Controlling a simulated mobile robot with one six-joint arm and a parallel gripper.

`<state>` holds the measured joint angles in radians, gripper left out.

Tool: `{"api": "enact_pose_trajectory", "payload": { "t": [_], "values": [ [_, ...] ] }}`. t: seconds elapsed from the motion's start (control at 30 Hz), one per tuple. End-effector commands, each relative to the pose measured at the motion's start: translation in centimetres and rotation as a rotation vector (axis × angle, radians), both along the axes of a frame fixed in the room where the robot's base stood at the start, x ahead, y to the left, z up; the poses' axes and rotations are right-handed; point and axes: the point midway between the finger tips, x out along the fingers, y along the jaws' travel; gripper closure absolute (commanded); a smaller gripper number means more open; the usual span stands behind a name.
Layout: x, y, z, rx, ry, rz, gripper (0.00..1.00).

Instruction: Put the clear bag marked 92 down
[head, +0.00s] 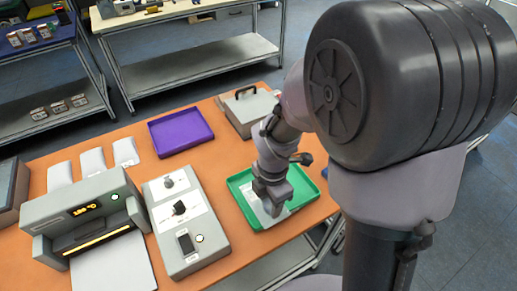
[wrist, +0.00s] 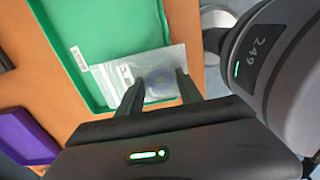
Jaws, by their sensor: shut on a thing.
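The clear bag (wrist: 150,62) has a white label strip and a round bluish thing inside. I cannot read a number 92 on it. My gripper (wrist: 160,80) has its two fingers at the bag's near part and is shut on it. The bag is over the green tray (wrist: 115,35); I cannot tell if it touches the tray floor. In the head view my gripper (head: 271,204) points down into the green tray (head: 240,188), and a pale part of the bag (head: 259,213) shows beside the fingers.
The purple tray (head: 180,132) lies behind on the orange table (head: 225,160). A grey box with a handle (head: 247,108) stands behind the green tray. A grey panel with devices (head: 186,225) and a machine with a display (head: 88,212) stand left.

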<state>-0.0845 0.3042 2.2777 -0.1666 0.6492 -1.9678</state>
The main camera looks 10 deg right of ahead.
Motion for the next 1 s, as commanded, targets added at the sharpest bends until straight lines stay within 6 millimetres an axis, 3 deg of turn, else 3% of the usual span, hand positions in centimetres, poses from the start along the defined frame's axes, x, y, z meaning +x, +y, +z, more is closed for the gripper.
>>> {"api": "enact_pose_trajectory", "payload": {
  "t": [0.1, 0.2, 0.27, 0.43, 0.8, 0.83, 0.9, 1.0],
  "values": [
    [2.9, -0.6, -0.5, 0.0, 0.0, -0.002, 1.0],
    [4.1, -0.9, -0.5, 0.0, 0.0, 0.0, 1.0],
    [4.4, -0.9, -0.9, 0.0, 0.001, 0.0, 1.0],
    [4.4, -0.9, -4.0, 0.0, 0.002, 0.0, 1.0],
    [4.4, -0.9, -4.3, 0.0, 0.0, 0.0, 1.0],
    [4.4, -0.9, -4.3, 0.0, 0.0, 0.0, 0.52],
    [4.4, -0.9, -4.2, 0.0, 0.0, 0.0, 0.38],
    [4.4, -0.9, -4.2, 0.0, 0.0, 0.0, 0.36]
  ]
}}
